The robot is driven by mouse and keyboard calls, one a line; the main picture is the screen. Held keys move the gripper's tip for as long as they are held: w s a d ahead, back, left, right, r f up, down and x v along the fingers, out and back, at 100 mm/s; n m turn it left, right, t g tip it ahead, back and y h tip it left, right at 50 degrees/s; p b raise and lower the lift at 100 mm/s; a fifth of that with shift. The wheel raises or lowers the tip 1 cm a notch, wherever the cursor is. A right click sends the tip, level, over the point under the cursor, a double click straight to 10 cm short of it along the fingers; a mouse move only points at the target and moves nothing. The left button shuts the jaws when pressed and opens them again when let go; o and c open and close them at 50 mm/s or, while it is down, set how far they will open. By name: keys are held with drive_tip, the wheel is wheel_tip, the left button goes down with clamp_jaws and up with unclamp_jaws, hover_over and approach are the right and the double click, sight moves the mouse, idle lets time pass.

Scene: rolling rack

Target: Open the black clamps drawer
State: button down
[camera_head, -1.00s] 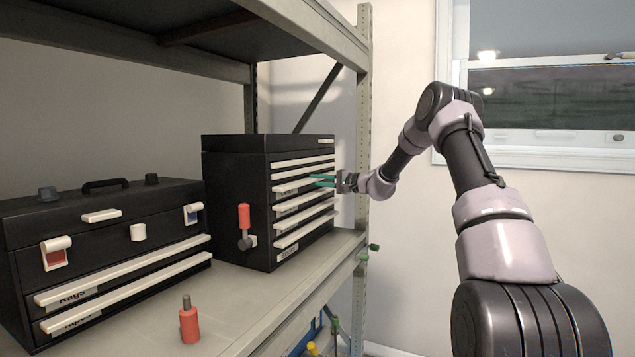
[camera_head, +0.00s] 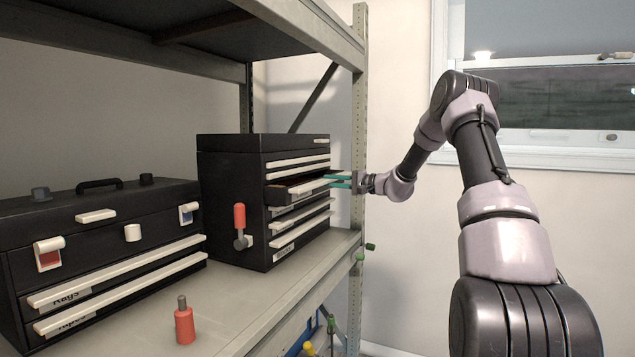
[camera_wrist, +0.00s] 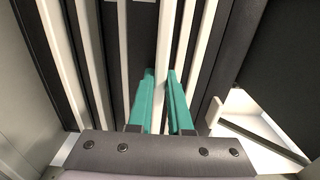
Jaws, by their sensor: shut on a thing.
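A black tool chest (camera_head: 228,205) with several thin drawers and long white handles stands on the shelf. One upper drawer (camera_head: 292,191) is partly pulled out towards the right front, with a reddish inside edge showing; its label is too small to read. My gripper (camera_head: 338,181) has teal fingers closed around that drawer's white handle. In the wrist view the gripper (camera_wrist: 161,78) straddles the handle bar (camera_wrist: 164,45), one finger on each side. The drawers below and above it look closed.
A second black toolbox (camera_head: 100,240) stands at left on the shelf. A red bottle-like item (camera_head: 184,325) stands at the shelf (camera_head: 250,300) front. A metal rack post (camera_head: 358,120) rises just behind my gripper. Open space lies right of the shelf.

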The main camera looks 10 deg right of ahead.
drive_tip(key=v, duration=1.1)
drive_tip(key=shift+f, duration=0.15)
drive_tip(key=c, duration=0.8)
unclamp_jaws()
drive_tip(key=shift+c, duration=0.2)
drive_tip(key=shift+w, duration=0.1)
drive_tip(key=v, duration=1)
drive_tip(key=shift+s+d, duration=0.25)
drive_tip(key=shift+s, duration=0.05)
